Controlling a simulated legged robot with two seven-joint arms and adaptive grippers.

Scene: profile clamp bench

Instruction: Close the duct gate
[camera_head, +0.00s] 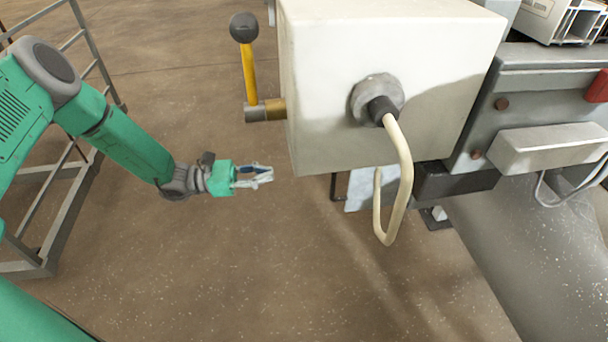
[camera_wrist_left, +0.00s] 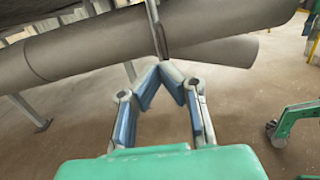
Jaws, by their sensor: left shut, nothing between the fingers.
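In the left wrist view, a large grey duct (camera_wrist_left: 90,50) runs across the top. A narrow upright plate (camera_wrist_left: 156,28), which looks like the duct gate, crosses it beyond my fingertips. How far the gate is open cannot be told. My left gripper (camera_head: 270,174) is shut and empty, in the air left of and below the white box in the head view. Its fingertips meet in the left wrist view (camera_wrist_left: 161,70), pointing toward the duct and apparently apart from the plate. My right gripper is not in view.
A white box (camera_head: 390,50) with a cable (camera_head: 405,170) and a yellow lever (camera_head: 248,75) with a dark ball knob overhangs near my left gripper. A grey metal frame (camera_head: 85,190) stands at left. The brown floor between is clear.

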